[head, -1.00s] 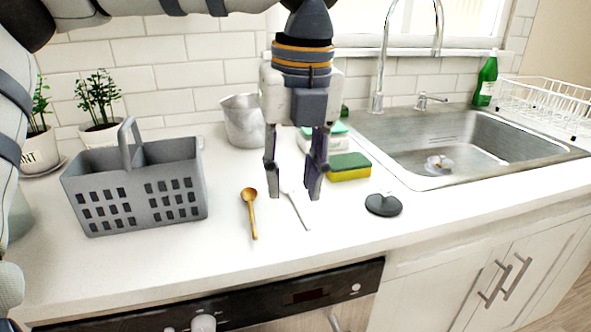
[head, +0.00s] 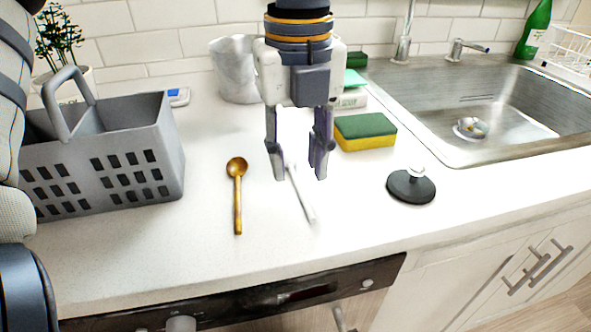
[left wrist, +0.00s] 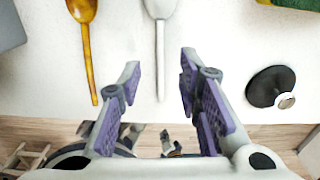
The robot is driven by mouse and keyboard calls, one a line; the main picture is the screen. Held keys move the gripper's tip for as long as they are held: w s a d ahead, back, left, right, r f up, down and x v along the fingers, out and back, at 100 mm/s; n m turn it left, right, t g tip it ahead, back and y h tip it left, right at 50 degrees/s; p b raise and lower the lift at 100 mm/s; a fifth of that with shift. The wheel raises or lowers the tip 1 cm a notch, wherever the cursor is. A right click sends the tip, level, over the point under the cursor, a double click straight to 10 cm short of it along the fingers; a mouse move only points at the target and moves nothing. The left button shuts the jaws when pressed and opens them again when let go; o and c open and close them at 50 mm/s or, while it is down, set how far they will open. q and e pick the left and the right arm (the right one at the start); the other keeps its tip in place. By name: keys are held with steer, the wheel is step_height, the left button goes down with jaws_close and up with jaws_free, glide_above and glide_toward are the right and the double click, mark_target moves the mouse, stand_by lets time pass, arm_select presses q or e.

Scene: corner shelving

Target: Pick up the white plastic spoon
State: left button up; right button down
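The white plastic spoon (head: 302,192) lies on the white counter in the head view, its handle toward the front edge. Its bowl end is partly hidden behind my left gripper. In the left wrist view the spoon (left wrist: 160,45) lies with its handle pointing down between the fingers. My left gripper (head: 297,176) is open and empty, above the spoon with a finger on either side. It also shows in the left wrist view (left wrist: 158,75). My right gripper is not in view.
A wooden spoon (head: 238,195) lies just left of the white one. A grey basket (head: 150,165) stands further left. A sponge (head: 365,132) and a black round stopper (head: 411,187) lie to the right, before the sink (head: 500,118). A metal pitcher (head: 236,75) stands behind.

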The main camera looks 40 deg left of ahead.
mark_target(298, 185)
arm_select(q)
step_height(298, 185, down, 3)
steer(key=shift+w, duration=0.1)
steer(key=shift+r, duration=0.15)
jaws_close()
